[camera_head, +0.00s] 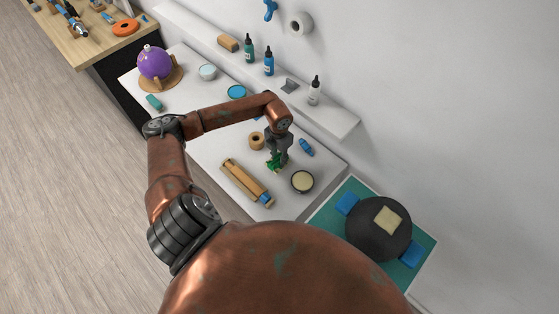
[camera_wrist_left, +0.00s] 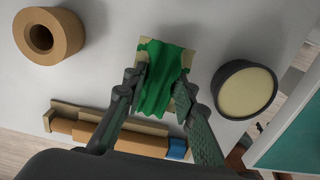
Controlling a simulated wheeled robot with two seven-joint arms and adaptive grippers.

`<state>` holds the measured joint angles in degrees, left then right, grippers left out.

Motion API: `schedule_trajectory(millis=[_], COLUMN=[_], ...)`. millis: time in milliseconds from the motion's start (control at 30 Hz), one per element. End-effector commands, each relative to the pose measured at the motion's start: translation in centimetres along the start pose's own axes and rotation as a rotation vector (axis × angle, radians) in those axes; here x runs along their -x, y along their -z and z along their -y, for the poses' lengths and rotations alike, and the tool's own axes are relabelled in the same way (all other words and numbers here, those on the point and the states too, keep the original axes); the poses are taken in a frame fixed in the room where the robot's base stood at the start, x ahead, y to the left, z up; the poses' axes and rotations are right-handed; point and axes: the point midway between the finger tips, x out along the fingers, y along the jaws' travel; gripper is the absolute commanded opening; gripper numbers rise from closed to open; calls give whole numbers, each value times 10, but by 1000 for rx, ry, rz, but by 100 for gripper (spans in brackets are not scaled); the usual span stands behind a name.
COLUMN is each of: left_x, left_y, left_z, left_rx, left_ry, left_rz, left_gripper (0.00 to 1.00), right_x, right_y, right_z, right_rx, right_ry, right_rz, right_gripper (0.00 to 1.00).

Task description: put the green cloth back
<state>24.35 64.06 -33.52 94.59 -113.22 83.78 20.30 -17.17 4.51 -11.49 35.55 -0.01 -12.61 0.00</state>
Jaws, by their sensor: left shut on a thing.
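The green cloth (camera_head: 273,164) hangs in my left gripper (camera_head: 277,154), over the white bench top. In the left wrist view the draped cloth (camera_wrist_left: 163,73) sits between the two fingers of my left gripper (camera_wrist_left: 161,88), which is shut on it. A beige piece with green patches (camera_wrist_left: 145,50) shows around the cloth's upper edge; I cannot tell whether it is part of the cloth. Whether the cloth touches the bench is unclear. My right gripper is not in view.
A tan roll (camera_head: 257,140), a dark round dish with cream contents (camera_head: 302,181), a long tan tool (camera_head: 246,180) and a blue item (camera_head: 306,147) surround the gripper. A wall shelf (camera_head: 335,121) holds bottles. A green mat (camera_head: 327,213) bears a dark disc (camera_head: 368,235).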

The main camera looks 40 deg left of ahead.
Motion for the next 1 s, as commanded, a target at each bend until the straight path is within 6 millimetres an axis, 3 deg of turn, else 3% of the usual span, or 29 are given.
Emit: schedule_trajectory(millis=[200, 433, 467, 500, 700, 1000], left_x=[-24, -30, -30, -30, -29, -31], left_y=[-2, -1, -1, 0, -1, -1], left_z=[0, 0, 0, 0, 0, 0], left_rx=[1, 0, 0, -1, 0, 0], left_ry=[2, 1, 1, 1, 1, 2], left_rz=[-1, -2, -2, -3, -1, -1], left_gripper=[0, 0, 27, 30, 43, 43], right_x=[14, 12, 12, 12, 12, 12], right_y=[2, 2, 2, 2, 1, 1], right_z=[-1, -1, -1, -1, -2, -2], right_rx=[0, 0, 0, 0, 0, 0], right_ry=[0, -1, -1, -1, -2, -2], right_rz=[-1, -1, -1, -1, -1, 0], right_gripper=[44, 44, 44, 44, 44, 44])
